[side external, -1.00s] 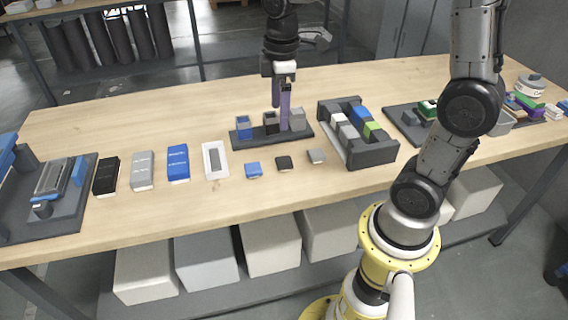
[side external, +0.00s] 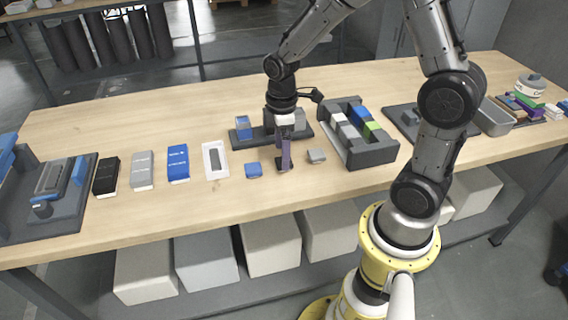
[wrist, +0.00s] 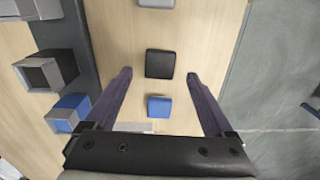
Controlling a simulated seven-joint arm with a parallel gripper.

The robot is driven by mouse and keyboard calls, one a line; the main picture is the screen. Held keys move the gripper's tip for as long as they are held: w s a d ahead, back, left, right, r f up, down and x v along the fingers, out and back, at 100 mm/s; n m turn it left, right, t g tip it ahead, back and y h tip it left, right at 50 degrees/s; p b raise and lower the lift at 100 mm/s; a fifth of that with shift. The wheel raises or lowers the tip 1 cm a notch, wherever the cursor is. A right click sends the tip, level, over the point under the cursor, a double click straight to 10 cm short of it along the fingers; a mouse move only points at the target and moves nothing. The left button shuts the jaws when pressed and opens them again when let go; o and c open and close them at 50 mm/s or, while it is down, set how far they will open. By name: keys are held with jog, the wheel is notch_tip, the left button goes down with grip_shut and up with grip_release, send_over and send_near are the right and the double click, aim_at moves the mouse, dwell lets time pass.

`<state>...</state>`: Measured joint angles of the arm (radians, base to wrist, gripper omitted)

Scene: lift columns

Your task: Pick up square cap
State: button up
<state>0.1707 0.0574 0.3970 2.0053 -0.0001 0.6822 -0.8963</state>
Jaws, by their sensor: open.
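Three small square caps lie in a row on the wooden table: a blue cap (side external: 253,170), a black cap (wrist: 160,64) and a grey cap (side external: 316,156). The blue cap (wrist: 159,106) and part of the grey cap (wrist: 156,3) also show in the wrist view. My gripper (side external: 284,166) is low over the middle of the row, at the black cap, which it mostly hides in the side view. In the wrist view my gripper (wrist: 158,75) is open, with one finger on either side of the black cap and nothing held. Contact with the table cannot be told.
A dark base (side external: 236,144) with square hollow columns, one a blue column (side external: 243,127), stands just behind the caps. A dark tray (side external: 372,156) of coloured blocks is to the right. A white framed piece (side external: 215,160) and several boxes lie left.

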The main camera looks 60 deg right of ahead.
jog(key=shift+f, duration=1.35)
grip_shut()
jog(key=shift+r, duration=0.15)
